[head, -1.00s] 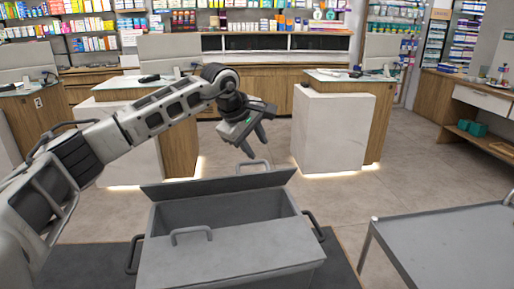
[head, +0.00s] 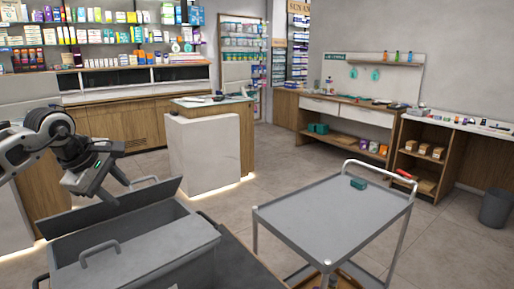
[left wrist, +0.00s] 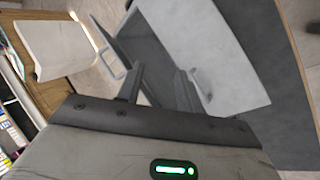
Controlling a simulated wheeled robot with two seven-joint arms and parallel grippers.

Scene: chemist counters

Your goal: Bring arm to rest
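My left arm comes in from the left in the head view. Its gripper (head: 122,192) points down and to the right, just above the raised lid flap of a grey lidded box (head: 150,258). In the left wrist view my left gripper (left wrist: 158,82) has its two fingers apart with nothing between them. The grey box (left wrist: 190,40) with its handle lies beyond the fingers there. My right arm and gripper do not show.
A white-fronted counter (head: 203,152) stands behind. Open floor (head: 270,165) lies between counter and trolley. A bin (head: 496,207) is at the far right.

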